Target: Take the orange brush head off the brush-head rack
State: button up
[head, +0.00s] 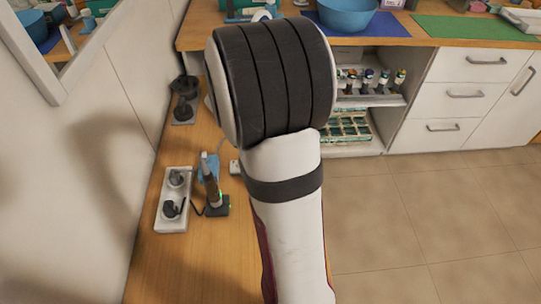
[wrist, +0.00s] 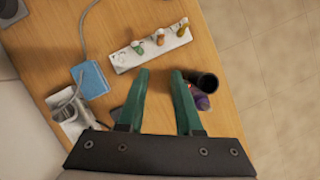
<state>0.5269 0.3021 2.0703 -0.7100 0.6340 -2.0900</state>
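The white brush-head rack (wrist: 124,62) lies on the wooden top, ahead of my gripper in the wrist view. Several small brush heads stand on it in a row: a greenish one (wrist: 137,47) at the left, an orange-looking one (wrist: 159,38) in the middle and a yellow-orange one (wrist: 182,29) at the right. At this size I cannot tell for sure which of the last two is the orange one. My gripper (wrist: 161,71) is open and empty, its green fingers apart and short of the rack in the picture. In the head view my arm hides the gripper and most of the rack.
A black cup (wrist: 204,82) and a purple item (wrist: 201,100) stand close by the right finger. A handle on a dark stand (head: 213,190) and a power strip (head: 173,200) sit on the wooden top (head: 160,270).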

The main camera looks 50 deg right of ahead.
jog(key=x, duration=0.9)
jog(key=shift+f, duration=0.15)
jog(key=x, duration=0.2)
jog(key=d+x, duration=0.1)
jog(key=x, duration=0.2)
jog(key=shift+w+d, duration=0.15)
jog(key=shift+w, duration=0.05)
grip_shut()
